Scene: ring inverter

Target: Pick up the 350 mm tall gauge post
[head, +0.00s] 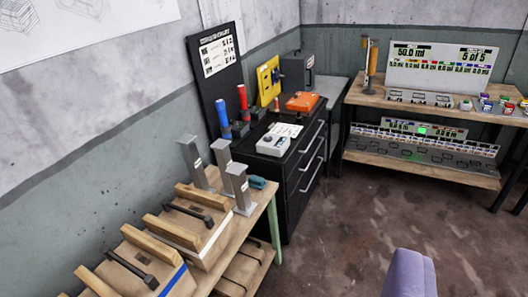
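Three grey gauge posts stand upright near the far end of the wooden bench at the left. One is at the back left (193,166), one behind and to the right (224,160), and one in front at the right (239,188). They have flat feet, and small pale labels show on them, too small to read. The posts differ in height, but I cannot tell which is the 350 mm one. My gripper is not in view, so its fingers and anything in them are hidden.
A black drawer cabinet (306,172) stands behind. A purple rounded shape (408,275) is at bottom right. The floor (345,235) between is clear.

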